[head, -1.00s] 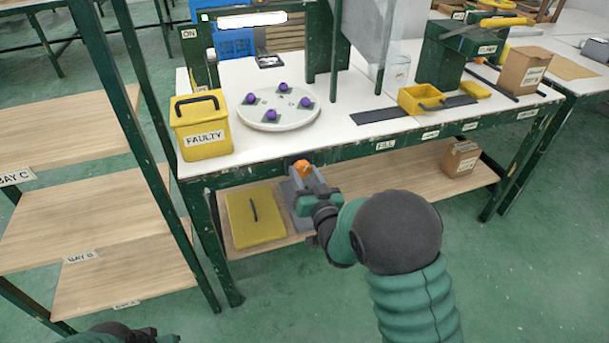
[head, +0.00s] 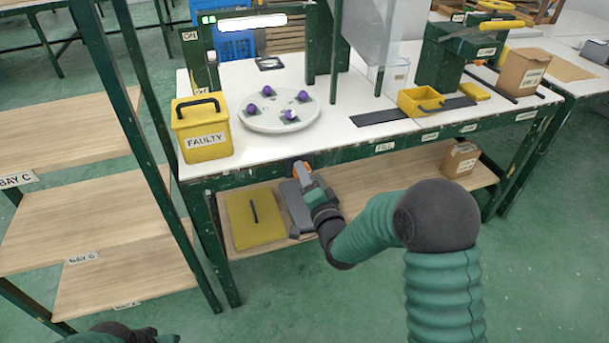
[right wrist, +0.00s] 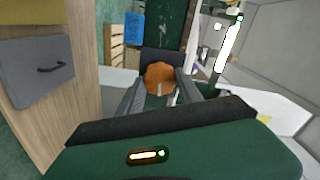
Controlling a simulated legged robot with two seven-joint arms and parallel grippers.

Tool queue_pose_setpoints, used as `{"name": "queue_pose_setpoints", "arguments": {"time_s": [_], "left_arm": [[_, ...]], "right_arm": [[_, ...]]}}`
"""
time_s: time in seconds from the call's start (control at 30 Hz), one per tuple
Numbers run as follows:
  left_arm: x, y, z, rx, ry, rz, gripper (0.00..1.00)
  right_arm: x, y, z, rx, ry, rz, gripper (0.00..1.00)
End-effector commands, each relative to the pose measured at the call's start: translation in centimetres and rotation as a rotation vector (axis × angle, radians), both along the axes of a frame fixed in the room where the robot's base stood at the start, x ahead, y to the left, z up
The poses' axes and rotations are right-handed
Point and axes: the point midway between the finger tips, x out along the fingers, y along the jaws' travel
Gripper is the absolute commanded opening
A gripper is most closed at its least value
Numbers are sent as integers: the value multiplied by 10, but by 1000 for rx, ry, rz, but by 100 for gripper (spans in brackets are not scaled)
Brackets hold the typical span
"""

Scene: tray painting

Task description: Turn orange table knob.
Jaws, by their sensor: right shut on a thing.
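The orange knob (head: 301,169) is at the front edge of the white-topped table, below the round turntable. My right gripper (head: 304,174) is shut on the knob, which it partly hides in the head view. In the right wrist view the orange knob (right wrist: 160,78) sits between the two grey fingers of my right gripper (right wrist: 160,88). The white turntable (head: 262,127) bears several purple round pieces on dark square bases. My left gripper (head: 120,332) shows only in part as a dark shape at the bottom left edge, and its jaws cannot be made out.
A yellow FAULTY bin (head: 203,128) stands left of the turntable. A yellow tray (head: 425,101) is further right on the table. A wooden rack (head: 85,175) is at the left.

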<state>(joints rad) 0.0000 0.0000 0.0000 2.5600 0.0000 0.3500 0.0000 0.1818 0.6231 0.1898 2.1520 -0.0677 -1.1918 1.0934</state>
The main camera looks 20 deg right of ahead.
Motion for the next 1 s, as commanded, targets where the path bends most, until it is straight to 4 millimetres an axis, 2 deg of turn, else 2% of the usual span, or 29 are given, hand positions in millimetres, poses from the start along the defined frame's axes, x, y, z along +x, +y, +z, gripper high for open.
{"name": "queue_pose_setpoints", "arguments": {"time_s": [1.0], "left_arm": [[0,0,46,0,0,0,42]], "right_arm": [[-1,-4,-4,967,40,-14,2]]}}
